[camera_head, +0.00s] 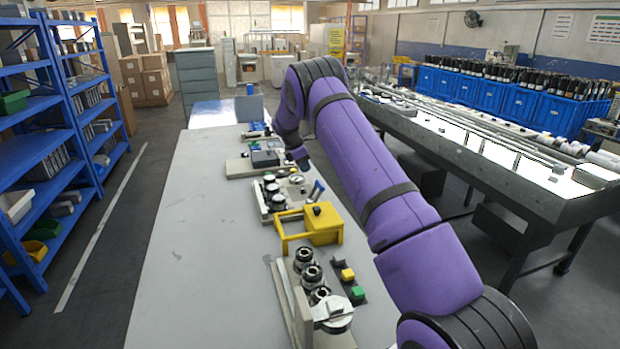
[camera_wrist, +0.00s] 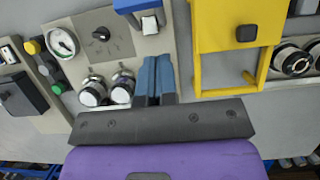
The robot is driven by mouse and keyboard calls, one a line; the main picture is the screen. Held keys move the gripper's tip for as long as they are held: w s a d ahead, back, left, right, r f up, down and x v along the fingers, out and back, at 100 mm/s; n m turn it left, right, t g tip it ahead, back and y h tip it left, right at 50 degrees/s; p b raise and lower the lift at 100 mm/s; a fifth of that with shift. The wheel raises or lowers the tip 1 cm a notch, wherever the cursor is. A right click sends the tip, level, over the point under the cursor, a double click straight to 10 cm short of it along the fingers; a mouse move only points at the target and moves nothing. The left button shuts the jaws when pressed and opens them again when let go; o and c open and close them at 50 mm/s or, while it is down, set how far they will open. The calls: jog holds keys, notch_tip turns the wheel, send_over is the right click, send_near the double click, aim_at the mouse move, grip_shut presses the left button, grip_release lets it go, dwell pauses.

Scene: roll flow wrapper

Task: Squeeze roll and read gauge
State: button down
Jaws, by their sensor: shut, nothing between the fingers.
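My gripper (camera_wrist: 156,62) is shut with its two blue-grey fingers together and nothing between them. In the wrist view it is over a beige unit (camera_wrist: 125,52), just right of two silver-and-black rolls (camera_wrist: 107,88). A round white gauge (camera_wrist: 62,42) with a dial is at the unit's upper left; its reading is too small to tell. A black knob (camera_wrist: 101,33) sits beside the gauge. A blue lever (camera_wrist: 131,5) is at the top edge, near a white block (camera_wrist: 150,25). In the head view my gripper (camera_head: 301,162) is above the same unit, with the gauge (camera_head: 296,178) below it.
A yellow guard frame (camera_head: 318,224) stands next to the unit, close to my fingers' right in the wrist view. Another unit with rollers (camera_head: 308,264) and coloured buttons is nearer. The grey table's (camera_head: 190,230) left side is clear. Blue shelves (camera_head: 40,150) stand left.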

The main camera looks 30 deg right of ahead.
jog(key=shift+v, duration=1.85)
jog(key=shift+d+r, duration=0.1)
jog(key=shift+d, duration=0.05)
jog(key=s+a+r+m+t+y, duration=0.15)
jog(key=s+a+r+m, duration=0.25)
jog(key=s+a+r, duration=0.55)
jog(key=s+a+r+m+t+y, duration=0.15)
jog(key=s+a+r+m, duration=0.25)
jog(key=s+r, duration=1.1)
jog(key=s+a+r+m+t, duration=0.1)
jog(key=s+a+r+m, duration=0.15)
jog(key=s, duration=0.45)
jog(key=s+a+r+m+t, duration=0.1)
jog(key=s+a+r, duration=0.2)
jog(key=s, duration=0.3)
jog(key=s+a+f+m, duration=0.1)
jog(key=s+a+f, duration=0.1)
jog(key=s, duration=0.6)
jog(key=s+a+f+m+t+y, duration=0.1)
jog(key=s+a+f+m, duration=0.1)
jog(key=s, duration=0.7)
jog(key=shift+a+f+t, duration=0.2)
jog(key=shift+a+t, duration=0.1)
jog(key=shift+a, duration=0.1)
jog(key=shift+d, duration=0.1)
